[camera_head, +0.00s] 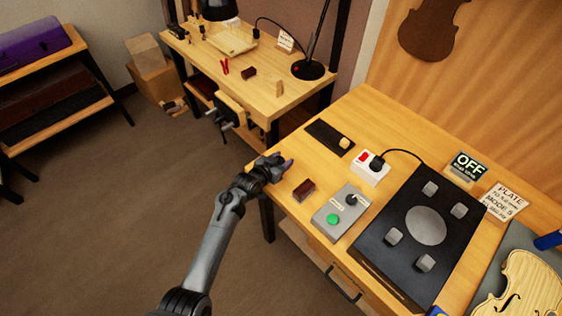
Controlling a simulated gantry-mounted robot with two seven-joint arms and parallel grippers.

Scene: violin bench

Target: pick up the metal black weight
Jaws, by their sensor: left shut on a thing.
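My left gripper (282,164) is over the near-left edge of the right-hand bench. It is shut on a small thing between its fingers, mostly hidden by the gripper. I cannot tell whether this is the metal black weight. No separate black metal weight stands out clearly elsewhere. A dark reddish-brown block (304,190) lies on the bench just right of and nearer than the gripper, apart from it. My right gripper is not in view.
On the bench (285,222) are a dark mat (322,133) with a tan block (345,142), a switched socket (370,168), a grey control box (340,212) with a green button, a black plate (388,212) and a violin body (521,285). Another worktable (290,103) stands behind.

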